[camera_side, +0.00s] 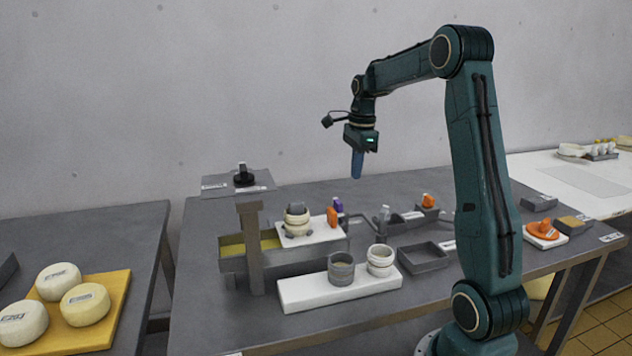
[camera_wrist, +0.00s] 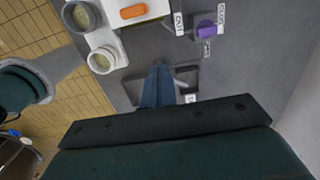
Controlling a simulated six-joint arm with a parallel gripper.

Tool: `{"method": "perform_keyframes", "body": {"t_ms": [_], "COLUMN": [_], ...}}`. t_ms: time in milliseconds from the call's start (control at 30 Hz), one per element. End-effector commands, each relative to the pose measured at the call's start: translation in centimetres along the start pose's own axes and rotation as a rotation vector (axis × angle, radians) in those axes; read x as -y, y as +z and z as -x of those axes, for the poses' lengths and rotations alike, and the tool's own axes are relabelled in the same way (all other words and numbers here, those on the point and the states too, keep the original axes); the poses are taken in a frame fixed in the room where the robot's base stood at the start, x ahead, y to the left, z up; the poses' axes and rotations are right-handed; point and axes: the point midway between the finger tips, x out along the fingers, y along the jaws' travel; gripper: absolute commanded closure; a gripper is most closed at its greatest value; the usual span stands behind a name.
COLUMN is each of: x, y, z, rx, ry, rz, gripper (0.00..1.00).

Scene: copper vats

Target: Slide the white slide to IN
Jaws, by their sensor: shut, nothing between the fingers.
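The white slide (camera_side: 299,239) is a flat plate on a grey bench fixture, with an orange handle (camera_side: 332,217) at its right end and a stack of pale round forms on it. In the wrist view, part of the white slide (camera_wrist: 157,8) shows at the top edge with its orange handle (camera_wrist: 133,11). An OUT label (camera_wrist: 179,22) lies beside it; I cannot make out an IN label. My gripper (camera_side: 357,176) is shut and empty, high above the bench and apart from the slide.
A white board (camera_side: 340,288) with two round pots stands in front of the slide. A grey post (camera_side: 251,250) rises at its left. A purple knob (camera_wrist: 205,28) is close by. An empty grey tray (camera_side: 425,257) lies to the right. The air around my gripper is clear.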

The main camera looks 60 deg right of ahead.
Motion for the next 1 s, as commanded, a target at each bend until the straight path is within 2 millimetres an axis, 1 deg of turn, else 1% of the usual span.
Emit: {"method": "perform_keyframes", "body": {"t_ms": [33, 200, 400, 767, 1000], "x": [-0.2, -1.0, -2.0, -2.5, -2.5], "y": [-0.5, -1.3, -1.8, -1.9, -1.7], "z": [0.2, 0.7, 1.3, 1.6, 0.8], "rx": [0.022, 0.099, 0.165, 0.190, 0.191], "ry": [0.000, 0.005, 0.013, 0.017, 0.018], "rz": [-0.005, -0.007, -0.004, -0.001, -0.001], "gripper": [1.00, 1.00, 1.00, 1.00, 1.00]}}
